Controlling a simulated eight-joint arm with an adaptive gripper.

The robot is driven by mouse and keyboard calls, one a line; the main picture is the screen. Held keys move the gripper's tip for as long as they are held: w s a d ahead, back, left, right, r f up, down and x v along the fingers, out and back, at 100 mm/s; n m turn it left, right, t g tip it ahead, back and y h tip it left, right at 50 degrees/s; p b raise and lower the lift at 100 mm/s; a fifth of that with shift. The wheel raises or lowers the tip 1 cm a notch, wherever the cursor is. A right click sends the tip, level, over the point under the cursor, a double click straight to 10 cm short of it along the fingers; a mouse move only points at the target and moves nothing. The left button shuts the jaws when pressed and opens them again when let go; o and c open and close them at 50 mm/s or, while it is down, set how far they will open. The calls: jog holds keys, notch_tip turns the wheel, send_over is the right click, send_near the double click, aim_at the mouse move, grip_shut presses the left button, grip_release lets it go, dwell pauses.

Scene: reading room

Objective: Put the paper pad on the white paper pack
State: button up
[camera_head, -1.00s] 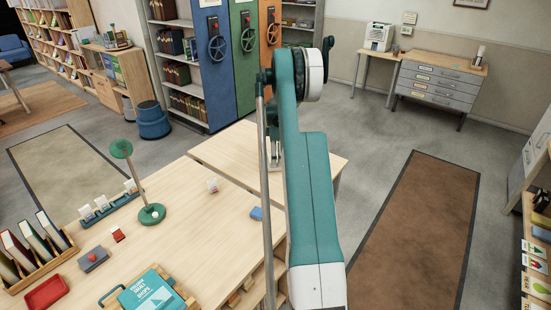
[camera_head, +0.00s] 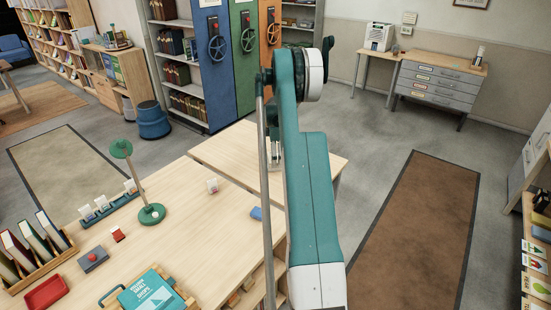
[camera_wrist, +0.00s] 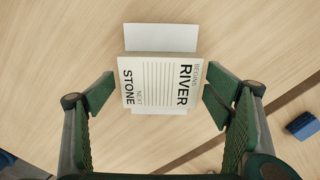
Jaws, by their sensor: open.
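In the wrist view, a cream paper pad (camera_wrist: 150,82) with dark print reading "RIVER" and "STONE" and ruled lines lies between my fingers. A plain white flat pack (camera_wrist: 160,37) shows beneath it, sticking out past its upper and lower edges. The pad overlaps the pack; whether it rests fully on it is hard to tell from above. My gripper (camera_wrist: 160,88) is open, with one finger close beside each end of the pad. In the head view, my arm hides most of this spot on the far table.
A blue block (camera_wrist: 302,125) lies to the right in the wrist view; in the head view it is near the table's right side (camera_head: 256,213). A small white card holder (camera_head: 212,185), a green lamp (camera_head: 151,213) and a red tray (camera_head: 46,292) stand on the near table (camera_head: 190,235).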

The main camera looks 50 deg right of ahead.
notch_tip(320, 180, up, 12)
jog(key=shift+p, duration=0.35)
dwell(0.8)
jog(key=shift+r, duration=0.1)
